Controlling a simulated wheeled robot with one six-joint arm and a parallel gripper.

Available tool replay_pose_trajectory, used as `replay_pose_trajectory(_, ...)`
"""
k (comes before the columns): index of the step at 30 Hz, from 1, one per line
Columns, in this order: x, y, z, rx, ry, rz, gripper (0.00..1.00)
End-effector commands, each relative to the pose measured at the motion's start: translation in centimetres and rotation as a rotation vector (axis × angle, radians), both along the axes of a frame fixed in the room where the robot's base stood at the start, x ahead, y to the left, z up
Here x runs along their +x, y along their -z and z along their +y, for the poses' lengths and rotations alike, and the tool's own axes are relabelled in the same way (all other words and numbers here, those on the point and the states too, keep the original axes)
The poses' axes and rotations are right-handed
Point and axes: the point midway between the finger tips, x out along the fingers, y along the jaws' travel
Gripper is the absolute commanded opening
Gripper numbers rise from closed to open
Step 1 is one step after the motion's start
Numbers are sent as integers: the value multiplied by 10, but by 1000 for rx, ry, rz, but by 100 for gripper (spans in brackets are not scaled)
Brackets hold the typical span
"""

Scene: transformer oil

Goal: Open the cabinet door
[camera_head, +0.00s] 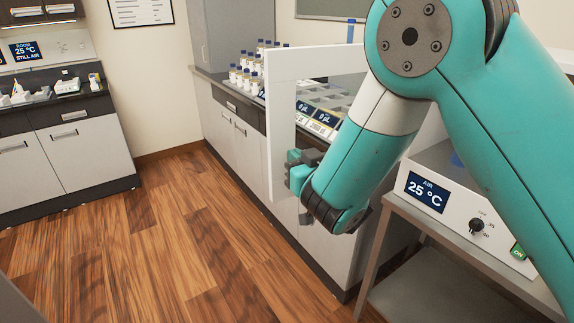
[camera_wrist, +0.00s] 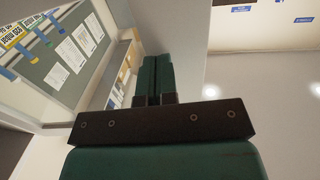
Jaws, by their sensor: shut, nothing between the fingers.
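The cabinet is a white box (camera_head: 462,222) with an "AIR 25 °C" display and a knob, at the right in the head view; my arm hides much of it. Its white-framed door (camera_head: 282,125), with a see-through middle, stands swung out to the left of the box. The hinge side is behind my arm. My gripper (camera_head: 294,170) is shut and empty at the lower part of the door's outer upright; I cannot tell whether it touches. The wrist view shows the two dark green fingers (camera_wrist: 157,62) together, with nothing between them.
The cabinet stands on a grey bench (camera_head: 455,245). Behind the door, a counter (camera_head: 222,85) holds several blue-capped bottles (camera_head: 246,72) and a grey tray. Another counter (camera_head: 65,150) is at the left. The wooden floor (camera_head: 165,235) between is clear.

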Motion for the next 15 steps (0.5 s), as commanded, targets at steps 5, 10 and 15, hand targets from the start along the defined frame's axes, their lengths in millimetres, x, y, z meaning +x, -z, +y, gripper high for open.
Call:
replay_pose_trajectory(5, -1, 0, 1, -1, -3, 0, 0)
replay_pose_trajectory(10, -7, 3, 0, 0, -6, -2, 0)
replay_pose_trajectory(15, -27, 7, -5, 3, -14, -2, 0)
